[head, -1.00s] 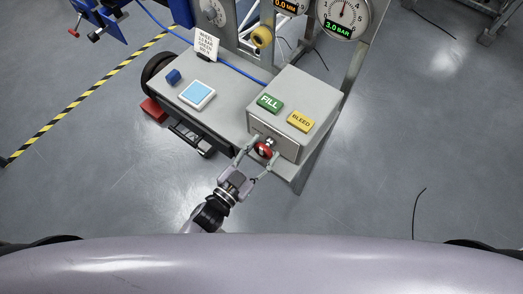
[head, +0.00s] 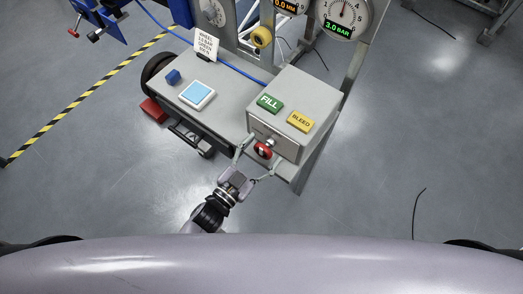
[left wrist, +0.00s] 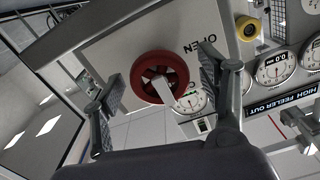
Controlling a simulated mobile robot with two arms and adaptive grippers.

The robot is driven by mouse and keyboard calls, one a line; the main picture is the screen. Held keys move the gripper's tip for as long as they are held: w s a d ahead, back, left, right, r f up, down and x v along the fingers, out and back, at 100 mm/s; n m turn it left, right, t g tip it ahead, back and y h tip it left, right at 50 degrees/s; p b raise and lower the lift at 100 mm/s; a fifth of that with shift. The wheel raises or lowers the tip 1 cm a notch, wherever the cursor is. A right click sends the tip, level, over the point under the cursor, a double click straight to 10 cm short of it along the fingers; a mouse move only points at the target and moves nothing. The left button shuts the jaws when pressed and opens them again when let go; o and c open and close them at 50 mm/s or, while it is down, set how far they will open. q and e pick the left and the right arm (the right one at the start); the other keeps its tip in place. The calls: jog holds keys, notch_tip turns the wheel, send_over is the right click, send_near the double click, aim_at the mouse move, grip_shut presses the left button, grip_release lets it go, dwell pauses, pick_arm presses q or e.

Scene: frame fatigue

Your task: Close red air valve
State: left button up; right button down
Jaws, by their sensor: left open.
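The red air valve (head: 263,150) is a small round handwheel on the front of a grey box (head: 318,92), below the FILL and BLEED buttons. In the left wrist view the red valve wheel (left wrist: 159,82) shows its spokes and a pale bar across it, with the word OPEN on the panel beside it. My left gripper (head: 253,161) is open, with one finger on either side of the wheel. In the left wrist view the fingers (left wrist: 158,85) stand apart from the rim with gaps on both sides. My right gripper is not in view.
A green FILL button (head: 270,103) and a yellow BLEED button (head: 301,121) sit on the box top. A blue-screened device (head: 197,95) lies on the grey bench to the left. A pressure gauge (head: 344,12) reads 3.0 BAR. The floor in front is open.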

pick_arm(q)
jog(key=v, duration=1.2)
jog(key=s+a+f+n+g+y+b, duration=0.1)
jog(key=s+a+f+n+g+y, duration=0.2)
jog(key=f, duration=0.8)
jog(key=s+a+f+g+y+b, duration=0.15)
jog(key=a+f, duration=0.35)
jog(key=f, duration=0.5)
jog(key=s+a+f+n+g+y+b, duration=0.1)
jog(key=a+f+n+g+y, duration=0.2)
jog(key=f, duration=0.8)
jog(key=s+a+f+n+g+y+b, duration=0.1)
jog(key=s+a+f+g+y, duration=0.2)
jog(key=s+f, duration=1.1)
jog(key=s+a+g, duration=0.2)
jog(key=s+g, duration=0.1)
jog(key=shift+s+b, duration=0.3)
